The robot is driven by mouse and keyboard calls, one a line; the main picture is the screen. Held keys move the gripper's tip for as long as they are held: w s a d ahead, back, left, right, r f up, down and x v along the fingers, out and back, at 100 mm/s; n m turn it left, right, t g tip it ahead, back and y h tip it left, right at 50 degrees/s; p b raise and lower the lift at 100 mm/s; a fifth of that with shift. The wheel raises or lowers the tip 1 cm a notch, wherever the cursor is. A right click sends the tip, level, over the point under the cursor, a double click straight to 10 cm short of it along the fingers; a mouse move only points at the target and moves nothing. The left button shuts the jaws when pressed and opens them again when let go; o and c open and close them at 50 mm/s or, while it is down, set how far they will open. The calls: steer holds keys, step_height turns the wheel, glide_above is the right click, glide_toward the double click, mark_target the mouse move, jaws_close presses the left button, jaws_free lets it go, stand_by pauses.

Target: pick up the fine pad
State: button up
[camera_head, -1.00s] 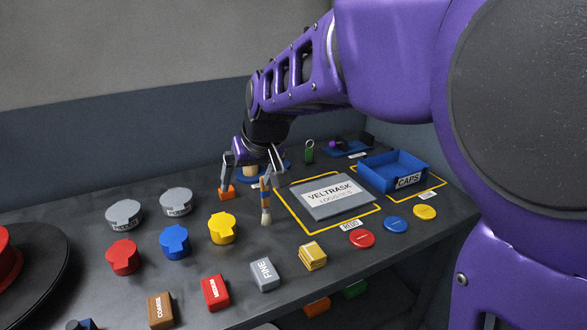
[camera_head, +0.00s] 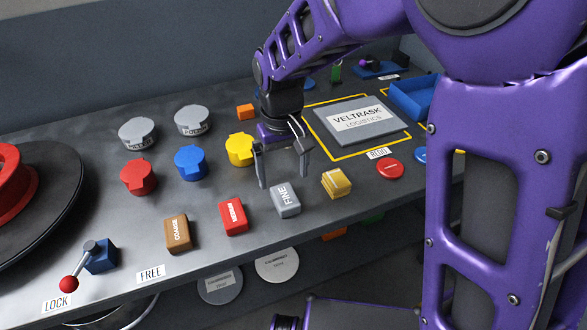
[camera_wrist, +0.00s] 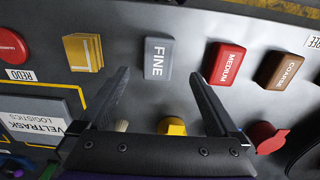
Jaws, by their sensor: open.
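The fine pad is a grey block (camera_head: 284,201) with white FINE lettering. It lies on the dark bench between the red medium pad (camera_head: 233,216) and a yellow block (camera_head: 336,183). My gripper (camera_head: 284,182) is open and empty, its fingers pointing down just behind the fine pad in the head view. In the wrist view the fine pad (camera_wrist: 158,60) lies ahead of the fingertips, roughly centred between them and not touched. The brown coarse pad (camera_head: 178,233) lies further left.
Red, blue and yellow caps (camera_head: 190,162) and two grey lidded pots (camera_head: 137,133) stand behind the pads. A grey VELTRASK plate (camera_head: 362,120) lies right. A lever with a red knob (camera_head: 69,284) is at front left, near the bench's front edge.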

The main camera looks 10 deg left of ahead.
mark_target(285, 196)
step_height(285, 196, down, 7)
steer(key=shift+w+r+b, duration=0.15)
steer(key=shift+r+b, duration=0.05)
steer(key=shift+b, duration=0.5)
steer(key=c, duration=1.4)
